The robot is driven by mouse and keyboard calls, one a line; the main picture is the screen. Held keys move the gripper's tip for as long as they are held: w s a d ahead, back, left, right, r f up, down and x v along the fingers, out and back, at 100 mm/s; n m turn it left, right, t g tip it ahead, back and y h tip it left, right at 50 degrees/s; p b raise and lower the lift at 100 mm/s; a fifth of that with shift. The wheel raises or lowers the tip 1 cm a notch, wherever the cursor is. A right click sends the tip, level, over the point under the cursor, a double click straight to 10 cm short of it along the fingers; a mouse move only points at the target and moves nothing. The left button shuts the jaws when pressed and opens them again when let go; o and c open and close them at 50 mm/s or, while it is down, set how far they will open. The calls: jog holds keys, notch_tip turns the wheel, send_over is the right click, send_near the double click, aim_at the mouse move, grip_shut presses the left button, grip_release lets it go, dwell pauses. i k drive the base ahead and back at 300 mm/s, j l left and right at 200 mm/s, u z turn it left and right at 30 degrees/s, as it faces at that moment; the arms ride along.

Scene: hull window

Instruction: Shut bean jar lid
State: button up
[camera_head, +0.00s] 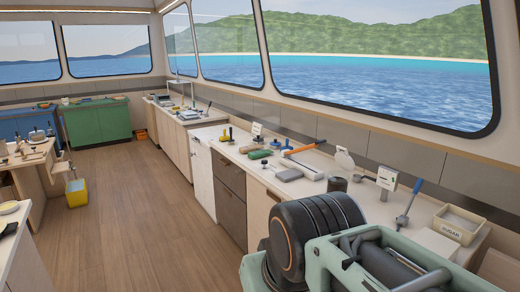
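A small dark cylindrical jar (337,184) stands on the long counter under the window, right of centre; it looks like the bean jar, but I can read no label on it. A pale round disc (344,159) stands tilted up just behind its top and looks like its raised lid. I cannot make out the hinge or what is in the jar. Large black and mint-green parts of my own arm fill the lower right, in front of the counter. My gripper's fingertips do not show, and the arm parts appear well apart from the jar.
The wooden floor (150,215) is clear.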

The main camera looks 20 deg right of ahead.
aim_at(343, 159)
jog(key=z, duration=1.1)
jog(key=i+j, duration=0.2)
jog(key=i, duration=0.2)
jog(key=i+j+z, duration=0.1)
jog(key=i, duration=0.3)
jog(key=i+j+z, duration=0.1)
jog(key=i+j, duration=0.2)
jog(key=i, duration=0.05)
